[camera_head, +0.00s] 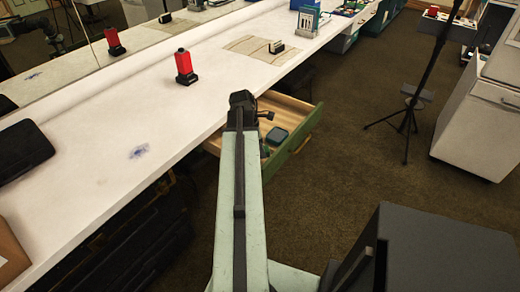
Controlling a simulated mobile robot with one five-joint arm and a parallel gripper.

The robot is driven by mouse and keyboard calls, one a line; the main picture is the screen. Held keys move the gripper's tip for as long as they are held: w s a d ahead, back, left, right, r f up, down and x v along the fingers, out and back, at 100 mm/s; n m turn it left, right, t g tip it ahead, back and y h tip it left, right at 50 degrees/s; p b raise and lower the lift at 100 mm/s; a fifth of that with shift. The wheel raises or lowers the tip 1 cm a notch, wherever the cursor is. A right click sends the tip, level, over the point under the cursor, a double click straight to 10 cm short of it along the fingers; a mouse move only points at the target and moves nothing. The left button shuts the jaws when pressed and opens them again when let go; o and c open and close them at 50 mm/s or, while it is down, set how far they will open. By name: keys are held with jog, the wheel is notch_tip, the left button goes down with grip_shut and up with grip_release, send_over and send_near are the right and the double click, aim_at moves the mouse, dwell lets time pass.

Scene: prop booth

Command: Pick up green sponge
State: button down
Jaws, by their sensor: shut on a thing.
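My gripper (254,110) is at the far end of my pale green arm, above the open drawer beside the counter. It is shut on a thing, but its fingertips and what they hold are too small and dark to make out. A small green item (265,151) lies low in the drawer (296,112), partly hidden by my arm. I cannot tell whether it is the green sponge. A dark teal, box-like thing (278,135) lies next to it in the drawer.
A long white counter (120,105) runs along the left. A tripod (405,118) and a white cabinet (480,125) stand right. The brown floor between is clear.

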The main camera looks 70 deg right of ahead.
notch_tip(320, 180, up, 13)
jog(key=p, duration=1.1)
jog(key=shift+r+p, duration=0.15)
jog(key=shift+p, duration=0.15)
jog(key=c, duration=1.6)
grip_release()
jog(key=c, duration=0.4)
jog(key=shift+c, duration=0.2)
